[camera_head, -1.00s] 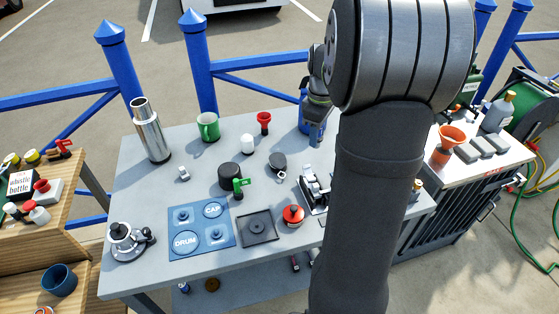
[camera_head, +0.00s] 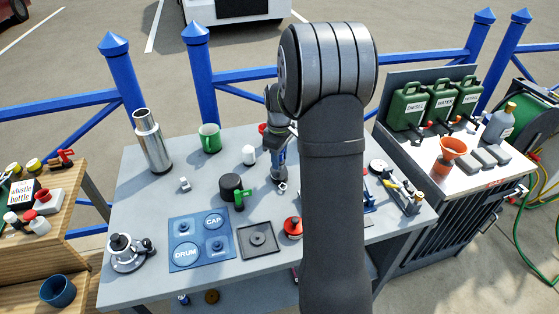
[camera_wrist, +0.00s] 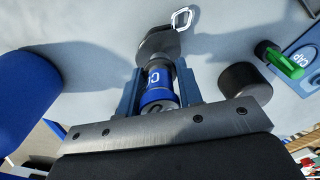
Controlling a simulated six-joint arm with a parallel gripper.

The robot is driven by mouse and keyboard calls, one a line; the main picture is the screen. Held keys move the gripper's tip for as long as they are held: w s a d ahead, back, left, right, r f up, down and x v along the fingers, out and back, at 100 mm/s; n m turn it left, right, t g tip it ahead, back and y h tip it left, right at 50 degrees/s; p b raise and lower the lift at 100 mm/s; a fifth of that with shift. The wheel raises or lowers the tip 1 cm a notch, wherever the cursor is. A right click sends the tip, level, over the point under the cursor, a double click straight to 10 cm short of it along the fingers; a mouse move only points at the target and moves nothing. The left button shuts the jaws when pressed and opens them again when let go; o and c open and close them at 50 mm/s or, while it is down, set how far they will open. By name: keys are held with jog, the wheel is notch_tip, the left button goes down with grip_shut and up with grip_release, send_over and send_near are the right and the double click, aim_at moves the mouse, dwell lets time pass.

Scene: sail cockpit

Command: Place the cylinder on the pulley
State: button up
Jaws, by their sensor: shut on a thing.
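My gripper (camera_wrist: 158,88) is shut on a blue cylinder (camera_wrist: 157,97) with a white letter C and a dark grey end. In the head view my gripper (camera_head: 278,170) points down over the middle of the table. The grey pulley (camera_wrist: 158,43), with a metal shackle (camera_wrist: 181,19), lies just beyond the cylinder's far end in the wrist view. In the head view the shackle (camera_head: 282,186) shows below the fingers, and most of the pulley is hidden. I cannot tell whether cylinder and pulley touch.
A black round container (camera_head: 230,186) and a green tap piece (camera_head: 240,198) stand close left. A white bottle (camera_head: 249,154) and green mug (camera_head: 209,138) stand behind. A red-topped piece (camera_head: 293,227) and square tray (camera_head: 259,239) are in front. A large blue object (camera_wrist: 38,95) is left in the wrist view.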

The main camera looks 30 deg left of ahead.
jog(key=shift+f, duration=0.7)
jog(key=shift+f, duration=0.1)
jog(key=o, duration=1)
notch_tip(320, 180, up, 12)
jog(key=shift+r, duration=0.1)
jog(key=shift+f, duration=4.05)
